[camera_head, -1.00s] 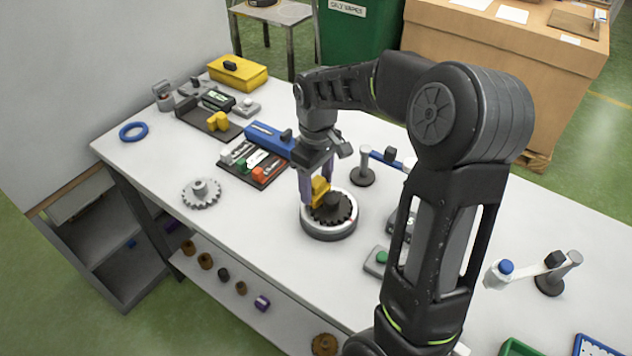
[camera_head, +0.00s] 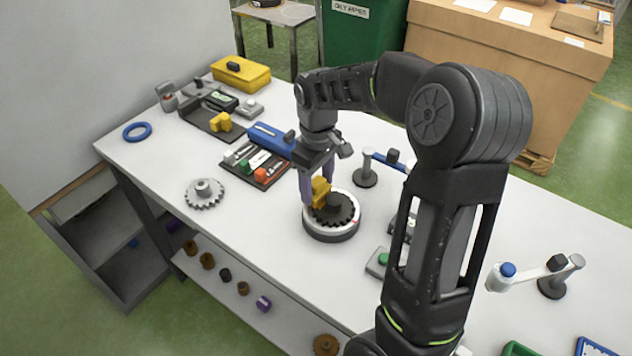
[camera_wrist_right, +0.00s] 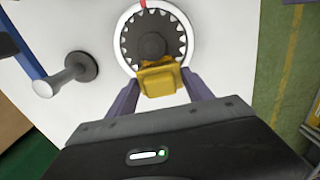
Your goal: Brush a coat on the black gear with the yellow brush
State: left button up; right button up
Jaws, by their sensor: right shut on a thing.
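The black gear (camera_head: 345,212) lies flat on the round turntable (camera_head: 331,233), which has a white top ring with a red mark and a grey side. My right gripper (camera_head: 318,192) points down over the gear's back left part. It is shut on the yellow brush (camera_head: 321,188). In the right wrist view the brush (camera_wrist_right: 158,79) sits between the fingers at the near edge of the gear (camera_wrist_right: 152,40), over the white ring. I cannot tell whether the bristles touch the gear. My left gripper is in neither view.
A grey gear (camera_head: 204,193) lies to the left. A dark tool tray (camera_head: 266,180) and a blue box (camera_head: 268,139) stand behind it. A post (camera_head: 367,165) stands behind the turntable, and a green-button box (camera_head: 382,260) in front right. The table's front left is clear.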

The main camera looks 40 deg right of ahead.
jog(key=shift+s+d, duration=0.1)
jog(key=shift+s, duration=0.15)
jog(key=shift+w, duration=0.45)
dwell(0.4)
jog(key=shift+s, duration=0.45)
jog(key=shift+w, duration=0.45)
dwell(0.7)
jog(key=shift+r, duration=0.1)
notch_tip(320, 180, up, 5)
jog(key=p, duration=0.4)
jog(key=shift+r+p, duration=0.6)
jog(key=shift+r, duration=0.35)
jog(key=shift+m, duration=0.3)
